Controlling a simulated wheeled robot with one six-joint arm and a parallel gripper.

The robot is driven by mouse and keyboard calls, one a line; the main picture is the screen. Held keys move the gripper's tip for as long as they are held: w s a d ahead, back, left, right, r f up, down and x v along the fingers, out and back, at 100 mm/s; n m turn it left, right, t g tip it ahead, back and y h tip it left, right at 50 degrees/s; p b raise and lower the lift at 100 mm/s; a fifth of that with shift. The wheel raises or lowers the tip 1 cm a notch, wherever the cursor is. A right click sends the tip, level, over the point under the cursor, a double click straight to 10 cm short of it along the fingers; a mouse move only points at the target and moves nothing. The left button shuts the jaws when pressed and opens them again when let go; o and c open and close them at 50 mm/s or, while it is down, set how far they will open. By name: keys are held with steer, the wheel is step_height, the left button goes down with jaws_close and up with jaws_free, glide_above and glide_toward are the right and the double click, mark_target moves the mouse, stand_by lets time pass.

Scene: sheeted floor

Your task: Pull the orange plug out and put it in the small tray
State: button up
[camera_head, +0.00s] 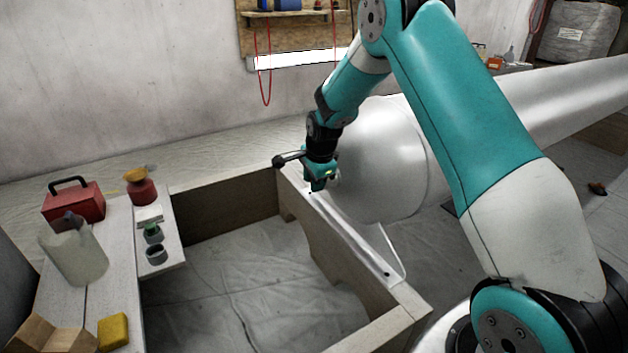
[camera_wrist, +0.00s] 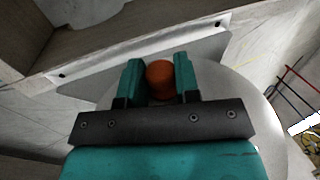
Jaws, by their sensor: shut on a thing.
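The orange plug (camera_wrist: 159,82) sits between the two teal fingers of my gripper (camera_wrist: 160,66) in the wrist view, and the fingers are shut on it. In the head view my gripper (camera_head: 318,183) is low beside the big white rounded body (camera_head: 385,165), above the white metal flange. The plug is hidden by the gripper there. I cannot tell whether the plug is still seated in its hole. I cannot single out the small tray for sure; a small white piece (camera_head: 149,213) on the bench at the left may be it.
The wooden bench (camera_head: 112,285) at the left bears a red toolbox (camera_head: 75,205), a pale jug (camera_head: 78,250), a red pot (camera_head: 141,188), a grey cup (camera_head: 156,254) and a yellow block (camera_head: 113,331). A wooden frame (camera_head: 228,208) encloses sheeted floor between bench and white body.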

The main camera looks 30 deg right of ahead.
jaws_close()
steer(key=shift+a, duration=0.15)
steer(key=shift+a+p, duration=0.7)
steer(key=shift+a, duration=1.65)
steer(key=shift+a, duration=0.2)
steer(key=a+p, duration=0.1)
steer(key=a, duration=0.2)
steer(key=shift+a, duration=0.3)
